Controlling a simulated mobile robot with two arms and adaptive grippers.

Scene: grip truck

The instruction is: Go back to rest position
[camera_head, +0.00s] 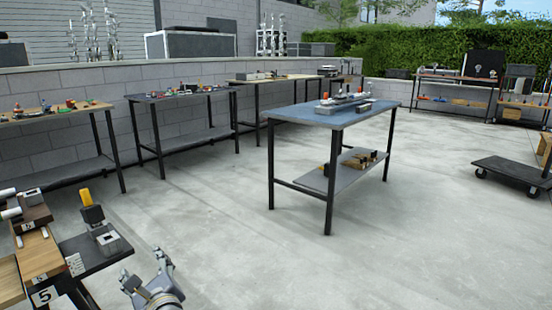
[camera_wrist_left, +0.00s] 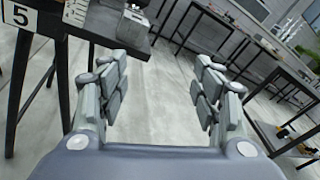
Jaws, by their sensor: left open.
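My left gripper (camera_head: 145,280) shows at the bottom of the head view, to the right of the dark near table and in front of bare floor. In the left wrist view its two grey fingers (camera_wrist_left: 158,90) stand wide apart with only concrete floor between them. It is open, empty and touching nothing that I can see. My right gripper is in neither view.
A dark table (camera_head: 108,262) with a "5" tag stands close at the left. A blue-topped table (camera_head: 295,112) with a lower shelf stands mid-scene. Workbenches line the grey wall. A black cart (camera_head: 510,172) is at right. The front right floor (camera_head: 400,260) is clear.

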